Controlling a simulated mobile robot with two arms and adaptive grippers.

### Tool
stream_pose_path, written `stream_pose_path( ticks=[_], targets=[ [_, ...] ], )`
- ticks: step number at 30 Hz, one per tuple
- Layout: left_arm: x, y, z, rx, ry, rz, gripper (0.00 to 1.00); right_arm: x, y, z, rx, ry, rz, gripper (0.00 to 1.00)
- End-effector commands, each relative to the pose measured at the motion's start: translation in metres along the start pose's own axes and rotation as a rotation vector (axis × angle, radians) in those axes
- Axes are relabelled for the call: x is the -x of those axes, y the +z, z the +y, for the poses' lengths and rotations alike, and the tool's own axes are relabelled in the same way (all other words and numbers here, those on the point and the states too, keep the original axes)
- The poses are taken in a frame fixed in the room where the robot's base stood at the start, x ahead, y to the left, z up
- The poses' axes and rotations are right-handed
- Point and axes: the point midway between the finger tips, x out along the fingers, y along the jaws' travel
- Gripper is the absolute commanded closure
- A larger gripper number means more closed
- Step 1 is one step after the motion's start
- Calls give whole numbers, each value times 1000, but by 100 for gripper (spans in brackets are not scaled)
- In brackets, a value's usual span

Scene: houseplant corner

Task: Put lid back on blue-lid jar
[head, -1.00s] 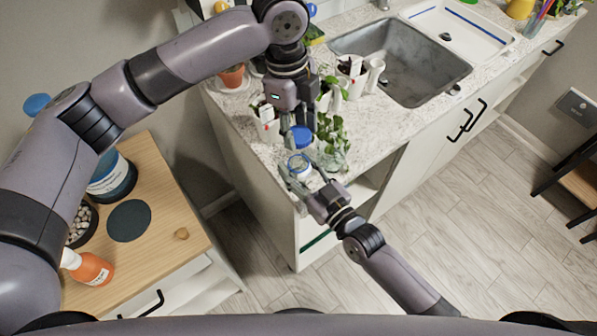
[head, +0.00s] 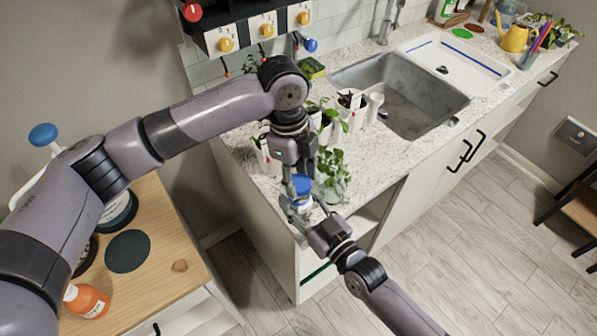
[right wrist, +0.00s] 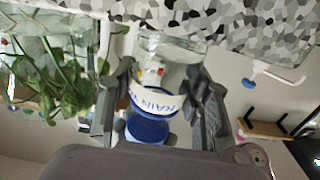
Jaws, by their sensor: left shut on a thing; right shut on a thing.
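The glass jar (head: 300,204) has a blue-edged white label and is held upright by my right gripper (head: 303,208) near the counter's front corner. In the right wrist view the jar (right wrist: 172,52) appears inverted, with the right gripper's fingers (right wrist: 164,105) shut on both sides. The blue lid (head: 301,184) is in my left gripper (head: 302,176), directly over the jar mouth. The lid (right wrist: 147,130) also shows beyond the jar's blue band in the right wrist view. I cannot tell whether it is seated or slightly apart. The left fingertips are partly hidden.
A leafy cutting in a glass vessel (head: 333,190) stands close right of the jar. White pots with plants (head: 351,108) stand behind, near the sink (head: 400,92). A wooden side table (head: 165,225) holds an orange bottle (head: 87,301) and dark round mat (head: 127,251).

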Motion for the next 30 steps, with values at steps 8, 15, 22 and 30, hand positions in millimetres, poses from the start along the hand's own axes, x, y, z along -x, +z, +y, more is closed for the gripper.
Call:
stream_pose_path(
  ticks=[8,15,22,30],
  targets=[
    [0,0,0,0,0,0,69,0,0,0,0,0,-1,100],
    [-10,1,0,-1,1,2,69,0,0,0,0,0,-1,100],
    [-18,2,0,-2,-1,1,69,0,0,0,0,0,-1,100],
    [-17,2,0,-1,-1,1,69,0,0,0,0,0,-1,100]
  ],
)
